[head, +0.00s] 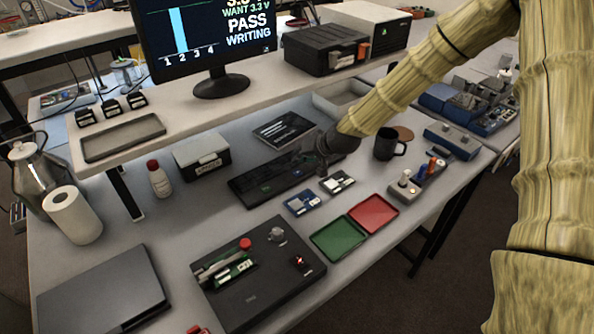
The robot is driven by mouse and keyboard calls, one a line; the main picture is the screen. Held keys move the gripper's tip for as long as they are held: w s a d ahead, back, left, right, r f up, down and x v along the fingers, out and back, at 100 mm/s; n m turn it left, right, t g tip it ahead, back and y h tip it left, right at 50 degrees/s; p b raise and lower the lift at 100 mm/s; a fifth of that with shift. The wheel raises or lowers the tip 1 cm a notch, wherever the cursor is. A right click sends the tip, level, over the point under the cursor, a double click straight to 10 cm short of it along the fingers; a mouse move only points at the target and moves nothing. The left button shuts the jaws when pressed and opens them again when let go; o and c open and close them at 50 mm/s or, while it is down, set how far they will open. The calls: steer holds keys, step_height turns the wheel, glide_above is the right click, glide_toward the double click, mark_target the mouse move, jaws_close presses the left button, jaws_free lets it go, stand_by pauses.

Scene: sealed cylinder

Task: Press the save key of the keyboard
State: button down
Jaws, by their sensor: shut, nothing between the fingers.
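The black keyboard (244,190) lies on the workbench below the raised shelf. A green key (266,189) shows toward its left part, and a small bluish key shows near its middle. The lettering is too small to read, so I cannot tell which is the save key. My gripper (318,160) is shut and empty at the right end of the keyboard. It hides that end, and I cannot tell whether it touches a key.
In front of the keyboard lie two small boards (302,203), a green tray (338,238) and a red tray (373,213). A black test unit (262,290) stands nearer. A white-capped box (201,157) stands left.

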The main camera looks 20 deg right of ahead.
mark_target(299, 171)
steer(key=shift+r+p, duration=0.75)
steer(key=shift+r, duration=0.85)
steer(key=shift+r, duration=0.1)
